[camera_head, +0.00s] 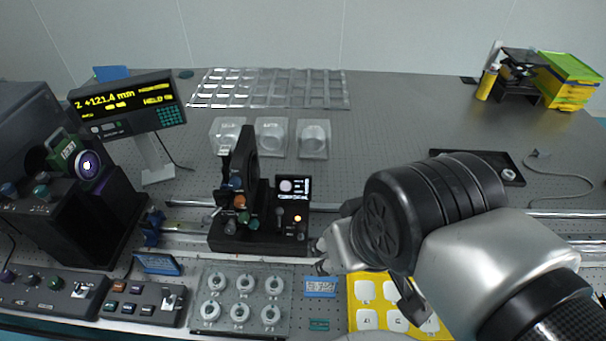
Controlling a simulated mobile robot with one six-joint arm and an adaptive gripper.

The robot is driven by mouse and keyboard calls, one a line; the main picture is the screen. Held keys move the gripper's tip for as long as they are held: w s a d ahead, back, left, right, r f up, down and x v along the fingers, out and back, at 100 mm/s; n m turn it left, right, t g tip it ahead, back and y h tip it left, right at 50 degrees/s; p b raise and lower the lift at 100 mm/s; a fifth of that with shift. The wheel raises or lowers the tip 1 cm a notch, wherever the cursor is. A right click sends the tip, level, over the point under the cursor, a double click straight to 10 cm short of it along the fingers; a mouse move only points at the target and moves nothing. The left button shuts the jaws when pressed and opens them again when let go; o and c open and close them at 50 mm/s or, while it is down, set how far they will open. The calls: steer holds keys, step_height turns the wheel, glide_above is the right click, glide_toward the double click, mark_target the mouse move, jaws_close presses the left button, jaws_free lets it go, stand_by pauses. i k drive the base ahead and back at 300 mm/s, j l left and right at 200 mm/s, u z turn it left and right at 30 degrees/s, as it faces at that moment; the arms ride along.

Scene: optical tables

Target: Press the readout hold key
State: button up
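The readout (126,102) is a dark display unit on a grey post at the left, with yellow digits that look like "Z +121.4 mm". Yellow text that looks like "HELD" shows at its right. A green keypad (168,115) and small buttons (104,128) are on its front. The hold key's own label is too small to read. My gripper (322,258) is partly hidden behind my arm at the centre right, beside the black optical mount and well away from the readout. Whether its fingers are open or shut is unclear.
The black optical mount (258,243) with knobs and a small screen stands between my gripper and the readout. Black control boxes (145,301) sit front left, beside a tray of round parts (206,325). Clear holders (271,138) stand behind.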

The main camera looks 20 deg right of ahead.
mark_target(128, 308)
steer(key=j+u, duration=0.1)
steer(key=u, duration=0.35)
steer(key=j+u, duration=0.1)
steer(key=u, duration=0.35)
steer(key=j+u, duration=0.15)
steer(key=u, duration=0.3)
steer(key=k, duration=0.05)
